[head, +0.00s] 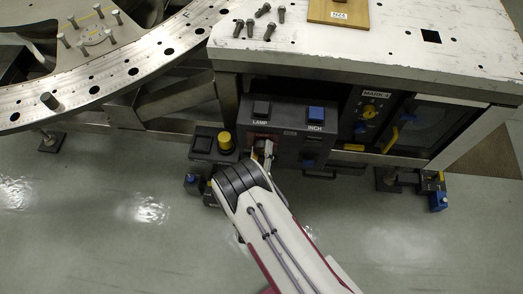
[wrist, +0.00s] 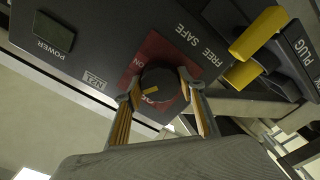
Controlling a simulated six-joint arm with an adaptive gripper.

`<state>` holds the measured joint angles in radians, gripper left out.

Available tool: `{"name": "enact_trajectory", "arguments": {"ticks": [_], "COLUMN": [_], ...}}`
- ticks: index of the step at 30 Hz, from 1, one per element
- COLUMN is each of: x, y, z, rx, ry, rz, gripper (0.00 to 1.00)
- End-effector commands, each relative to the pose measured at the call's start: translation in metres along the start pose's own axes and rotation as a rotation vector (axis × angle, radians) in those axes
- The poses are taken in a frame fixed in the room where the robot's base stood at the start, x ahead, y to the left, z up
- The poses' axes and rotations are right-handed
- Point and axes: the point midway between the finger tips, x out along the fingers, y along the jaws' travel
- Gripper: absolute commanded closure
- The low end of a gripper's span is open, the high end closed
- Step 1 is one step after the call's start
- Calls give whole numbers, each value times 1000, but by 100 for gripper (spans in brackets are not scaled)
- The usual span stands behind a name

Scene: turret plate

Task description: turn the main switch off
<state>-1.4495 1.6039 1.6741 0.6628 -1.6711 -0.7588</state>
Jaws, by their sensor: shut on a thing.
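The main switch is a dark round knob (wrist: 162,84) with a yellow mark, on a red plate (wrist: 153,50) in the wrist view. The word ON is on the plate; another label beside the knob is partly hidden. My gripper (wrist: 160,92) has one finger on each side of the knob and is shut on it. In the head view my gripper (head: 266,152) is at the red plate (head: 259,137) on the dark control panel (head: 288,133); my wrist hides part of the panel there. The yellow mark points toward the lower left in the wrist view.
LAMP (head: 261,109) and blue INCH (head: 316,113) buttons sit above the switch. A yellow knob (head: 225,141) stands just left of it. A yellow handle (head: 390,139) and the MARK panel are at right.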

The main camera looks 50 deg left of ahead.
Motion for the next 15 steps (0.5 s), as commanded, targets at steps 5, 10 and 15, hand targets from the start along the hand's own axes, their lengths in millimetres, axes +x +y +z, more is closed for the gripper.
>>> {"name": "enact_trajectory", "arguments": {"ticks": [5,10,15], "x": [0,0,0], "y": [0,0,0], "z": [0,0,0], "rx": [-150,-292,-417], "ry": [-2,-3,-5], "rz": [0,0,0], "gripper": [82,82,82]}}
